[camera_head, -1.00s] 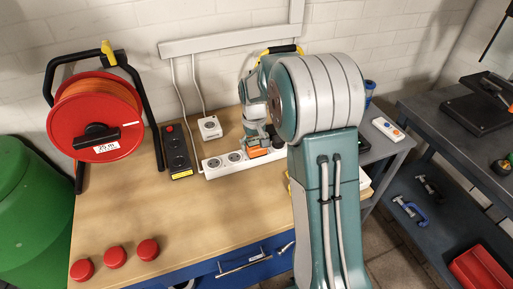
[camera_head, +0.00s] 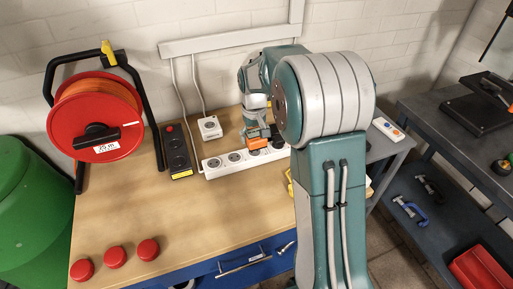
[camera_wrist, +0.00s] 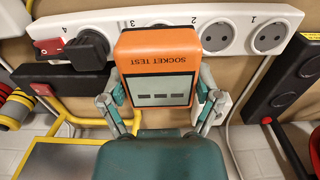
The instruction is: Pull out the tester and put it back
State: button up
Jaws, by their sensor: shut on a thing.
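The orange tester (camera_wrist: 157,62), marked "SOCKET TEST" and with a grey display, is between the two fingers of my gripper (camera_wrist: 160,104) in the wrist view. My gripper is shut on its sides. The tester stands in front of the white power strip (camera_wrist: 192,18) and hides the socket between 2 and 4. In the head view the tester (camera_head: 257,143) appears just above the strip (camera_head: 222,171), under my gripper (camera_head: 257,130). Whether its pins touch a socket is hidden.
A black plug (camera_wrist: 87,50) sits in socket 4 beside a red switch (camera_wrist: 48,46). A black socket box (camera_head: 178,152) and a red cable reel (camera_head: 96,115) stand left. Three red caps (camera_head: 115,257) lie at the bench's front left. The middle of the bench (camera_head: 190,215) is clear.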

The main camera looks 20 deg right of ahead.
jog(key=shift+r, duration=0.95)
